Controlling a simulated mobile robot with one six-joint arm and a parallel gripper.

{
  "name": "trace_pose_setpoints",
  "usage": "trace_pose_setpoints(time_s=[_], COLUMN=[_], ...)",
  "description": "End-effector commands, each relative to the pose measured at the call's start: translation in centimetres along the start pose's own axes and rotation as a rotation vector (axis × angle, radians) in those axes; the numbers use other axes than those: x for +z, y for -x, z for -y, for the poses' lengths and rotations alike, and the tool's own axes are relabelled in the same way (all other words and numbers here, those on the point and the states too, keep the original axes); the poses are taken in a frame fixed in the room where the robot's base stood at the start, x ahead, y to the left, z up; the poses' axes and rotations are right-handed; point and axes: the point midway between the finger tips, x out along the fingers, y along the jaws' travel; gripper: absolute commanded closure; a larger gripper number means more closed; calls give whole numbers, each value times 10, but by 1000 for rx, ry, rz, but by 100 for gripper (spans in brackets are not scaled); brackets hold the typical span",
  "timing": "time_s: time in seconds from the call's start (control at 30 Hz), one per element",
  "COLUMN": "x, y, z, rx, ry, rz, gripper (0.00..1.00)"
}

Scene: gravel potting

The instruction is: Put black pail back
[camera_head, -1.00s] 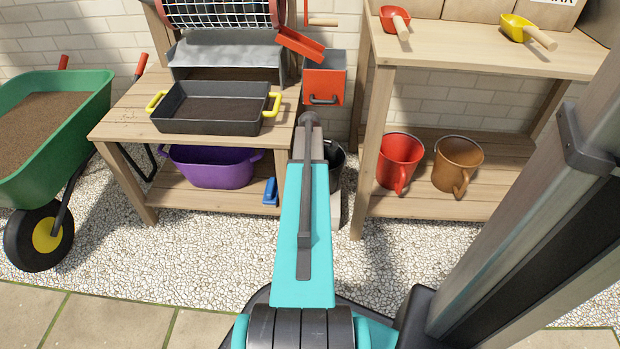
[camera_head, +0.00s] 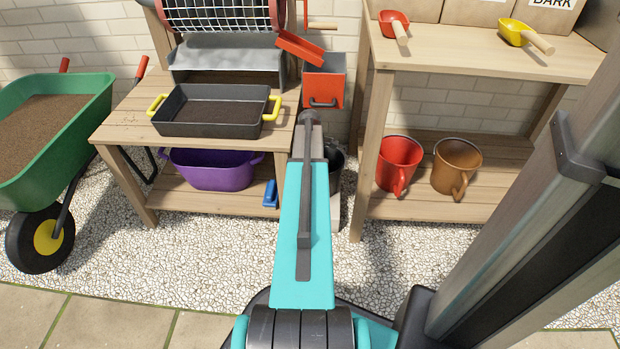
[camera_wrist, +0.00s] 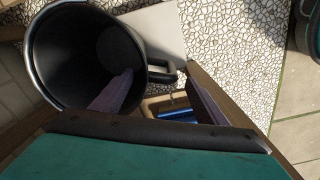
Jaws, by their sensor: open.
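The black pail (camera_head: 337,160) is mostly hidden behind my arm in the head view, low between the two wooden benches. In the wrist view the pail (camera_wrist: 82,58) is seen from above, its mouth open and its dark inside visible. Its handle (camera_wrist: 160,72) sticks out on the right side. My gripper (camera_wrist: 159,69) is open, with one finger over the pail's mouth and rim and the other just beyond the handle. The handle lies between the fingers in this view. I cannot tell whether either finger touches it. The gripper is hidden in the head view.
A red box (camera_head: 324,85) hangs above the pail. A purple tub (camera_head: 212,170) and a blue tool (camera_head: 270,194) are on the left bench's lower shelf. Red (camera_head: 398,163) and brown (camera_head: 456,165) pails stand on the right one. The gravel in front is clear.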

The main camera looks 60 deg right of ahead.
Motion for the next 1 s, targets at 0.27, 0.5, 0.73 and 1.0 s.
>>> trace_pose_setpoints(time_s=[0.27, 0.5, 0.73, 1.0], x=[0, 1, 1, 1], y=[40, 55, 55, 55], z=[0, 0, 0, -1], rx=[0, 0, 0, 0], ry=[-1, -1, -1, -2], rz=[0, 0, 0, 0], gripper=[33, 33, 33, 33])
